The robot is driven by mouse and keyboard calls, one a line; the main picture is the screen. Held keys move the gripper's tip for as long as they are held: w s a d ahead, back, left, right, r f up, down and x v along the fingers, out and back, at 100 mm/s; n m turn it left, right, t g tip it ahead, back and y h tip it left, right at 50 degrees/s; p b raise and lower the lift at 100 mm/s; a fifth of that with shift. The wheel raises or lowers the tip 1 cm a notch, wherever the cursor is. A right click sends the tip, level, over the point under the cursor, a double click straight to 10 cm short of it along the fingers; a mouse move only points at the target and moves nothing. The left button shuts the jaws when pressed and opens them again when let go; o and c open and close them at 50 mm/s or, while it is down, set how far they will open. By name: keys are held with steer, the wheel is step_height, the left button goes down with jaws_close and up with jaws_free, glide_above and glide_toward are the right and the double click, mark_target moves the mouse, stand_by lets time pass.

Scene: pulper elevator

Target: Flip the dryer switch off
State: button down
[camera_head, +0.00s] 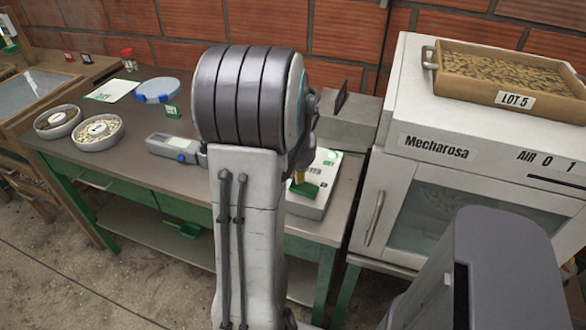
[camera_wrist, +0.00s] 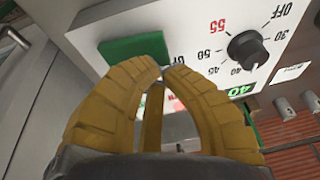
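My gripper has yellow ribbed fingers. In the wrist view my gripper (camera_wrist: 165,68) has its fingertips drawn together, with nothing seen held between them. Beyond the tips is a white control panel (camera_wrist: 200,30) with a green rectangular part (camera_wrist: 135,47) and a black dial (camera_wrist: 247,49) marked OFF and 30 to 55. The fingers hide part of the panel; red marks show between them. In the head view my gripper (camera_head: 299,178) is mostly behind my arm, over a white box (camera_head: 312,207) on the table. The Mecharosa cabinet (camera_head: 385,190) carries an "AIR 0 1" label.
The table (camera_head: 130,140) holds two bowls (camera_head: 97,132), a grey handheld device (camera_head: 172,147) and a blue-rimmed dish (camera_head: 157,90). A tray marked LOT 5 (camera_head: 455,85) is on the cabinet. A brick wall (camera_head: 330,30) stands behind. Floor (camera_head: 120,280) shows clear at lower left.

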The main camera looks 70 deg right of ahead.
steer(key=shift+f, duration=0.45)
steer(key=shift+f+b, duration=0.1)
steer(key=shift+b, duration=0.2)
steer(key=b, duration=0.1)
steer(key=f+b, duration=0.1)
steer(key=b, duration=0.1)
steer(key=shift+w+f, duration=0.25)
steer(key=shift+f, duration=0.05)
steer(key=shift+r+p, duration=0.3)
steer(key=shift+r, duration=0.05)
steer(key=shift+s+r, duration=0.1)
steer(key=shift+s, duration=0.1)
steer(key=shift+s+r, duration=0.3)
steer(key=shift+s, duration=0.2)
steer(key=shift+r, duration=0.15)
